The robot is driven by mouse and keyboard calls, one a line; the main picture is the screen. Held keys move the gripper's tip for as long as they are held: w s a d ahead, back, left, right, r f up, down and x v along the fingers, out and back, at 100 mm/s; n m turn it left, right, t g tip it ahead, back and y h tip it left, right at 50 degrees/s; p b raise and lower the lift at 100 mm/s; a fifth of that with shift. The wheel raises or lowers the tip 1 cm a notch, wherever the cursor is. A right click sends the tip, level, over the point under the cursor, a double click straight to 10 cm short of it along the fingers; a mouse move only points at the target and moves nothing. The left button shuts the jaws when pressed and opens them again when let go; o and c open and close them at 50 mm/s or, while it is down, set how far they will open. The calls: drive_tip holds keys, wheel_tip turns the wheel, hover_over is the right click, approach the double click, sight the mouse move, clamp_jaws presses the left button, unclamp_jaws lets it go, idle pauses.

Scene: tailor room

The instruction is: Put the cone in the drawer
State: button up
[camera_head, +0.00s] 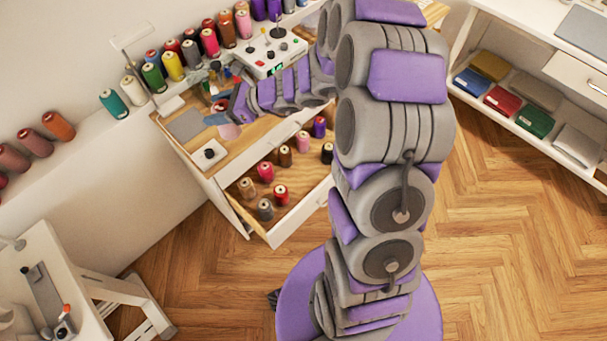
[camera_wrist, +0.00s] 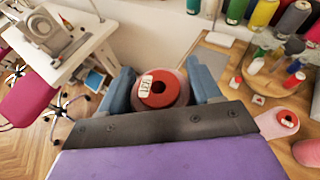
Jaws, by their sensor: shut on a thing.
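The cone (camera_wrist: 160,90) is a thread cone with a red top, a dark centre hole and a white label. In the wrist view it sits between the two blue-grey fingers of my gripper (camera_wrist: 162,92), which is shut on it. In the head view my arm reaches over the wooden desk, and the gripper end is small and partly hidden among the desk items. The drawer (camera_head: 306,190) under the desk stands pulled open, below and right of the gripper end in the head view. Several thread spools stand in it, with bare wood between them.
The desk (camera_head: 172,125) carries small coloured items and a white control box (camera_head: 268,52). Several thread cones line the wall ledge (camera_head: 85,130). A white sewing table (camera_head: 45,265) stands at lower left, and a shelf unit (camera_head: 548,120) at right. Open floor lies around the drawer.

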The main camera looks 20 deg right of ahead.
drive_tip(key=s+f+n+g+y, duration=0.1)
drive_tip(key=s+f+n+g, duration=0.9)
drive_tip(key=s+f+g, duration=0.3)
drive_tip(key=s+d+f+n+g+h, duration=0.4)
drive_tip(key=s+d+f+n+h, duration=0.15)
drive_tip(key=d+n+h, duration=0.2)
drive_tip(key=s+d+f+n+g+h, duration=0.4)
drive_tip(key=s+d+f+n+h, duration=0.15)
drive_tip(key=d+n+h, duration=0.2)
drive_tip(key=w+d+f+n+t+h, duration=0.2)
drive_tip(key=w+d+n+t+h, duration=0.3)
drive_tip(key=d, duration=0.4)
drive_tip(key=w+d+f+n+t+h, duration=0.1)
drive_tip(key=w+d+n+t+h, duration=0.2)
drive_tip(key=d+n+h, duration=0.35)
drive_tip(key=w+f+n+t+b, duration=0.1)
drive_tip(key=w+f+n+t, duration=0.4)
drive_tip(key=w+n+t, duration=0.55)
drive_tip(key=shift+w+a+f+n+t+y+b, duration=0.45)
drive_tip(key=shift+w+f+b, duration=0.65)
drive_tip(key=shift+f, duration=1.8)
drive_tip(key=shift+w+a+f+n+t+y+b, duration=0.45)
drive_tip(key=shift+w+f, duration=1.15)
drive_tip(key=shift+f, duration=1.35)
drive_tip(key=shift+w+a+f+n+t+y+b, duration=0.15)
drive_tip(key=shift+w+f+n+t+y+b, duration=0.3)
drive_tip(key=shift+w+f+b, duration=1.6)
drive_tip(key=shift+s+f+p, duration=0.7)
drive_tip(key=shift+f+p, duration=0.05)
drive_tip(key=shift+p, duration=0.5)
